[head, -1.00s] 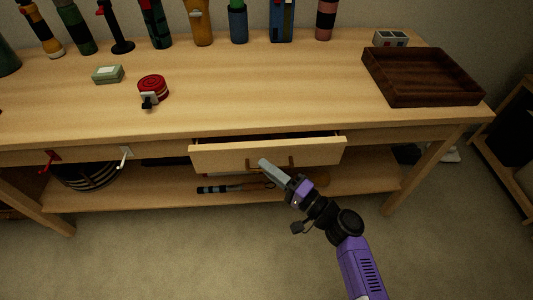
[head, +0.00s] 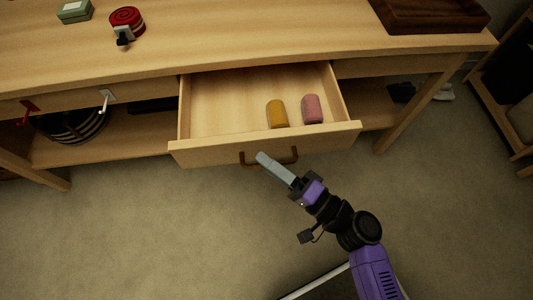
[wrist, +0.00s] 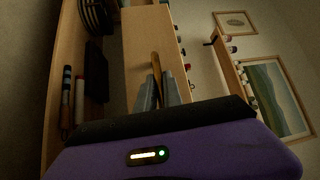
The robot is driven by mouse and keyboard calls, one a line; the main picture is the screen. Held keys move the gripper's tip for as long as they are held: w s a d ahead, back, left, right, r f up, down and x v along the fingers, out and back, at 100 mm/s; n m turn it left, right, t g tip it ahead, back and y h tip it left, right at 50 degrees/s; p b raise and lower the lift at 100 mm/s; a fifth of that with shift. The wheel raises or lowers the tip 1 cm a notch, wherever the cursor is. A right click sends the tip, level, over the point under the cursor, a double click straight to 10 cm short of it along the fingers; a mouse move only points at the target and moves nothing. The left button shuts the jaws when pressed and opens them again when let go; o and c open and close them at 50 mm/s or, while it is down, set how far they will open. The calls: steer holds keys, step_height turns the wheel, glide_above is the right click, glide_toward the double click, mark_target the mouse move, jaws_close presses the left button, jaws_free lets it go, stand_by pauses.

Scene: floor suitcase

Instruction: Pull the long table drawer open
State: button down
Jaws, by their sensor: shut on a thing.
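The long table drawer (head: 215,151) stands pulled well out from under the wooden table (head: 230,45) in the head view. Its inside shows a yellow rounded item (head: 277,114) and a pink rounded item (head: 312,109) near the front right. A brown handle (head: 290,158) is on the drawer's front. My gripper (head: 262,158) is at the handle and shut on it. In the wrist view, the grey fingers (wrist: 158,92) close around the handle bar (wrist: 155,65), with the drawer front (wrist: 135,60) behind.
A red tape roll (head: 127,18), a green box (head: 75,11) and a dark tray (head: 430,14) lie on the tabletop. Hooks (head: 105,100) hang at the table's left front. The carpet before the drawer is clear.

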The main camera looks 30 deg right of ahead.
steer(key=c, duration=1.8)
jaws_free()
steer(key=shift+o, duration=0.2)
steer(key=v, duration=0.8)
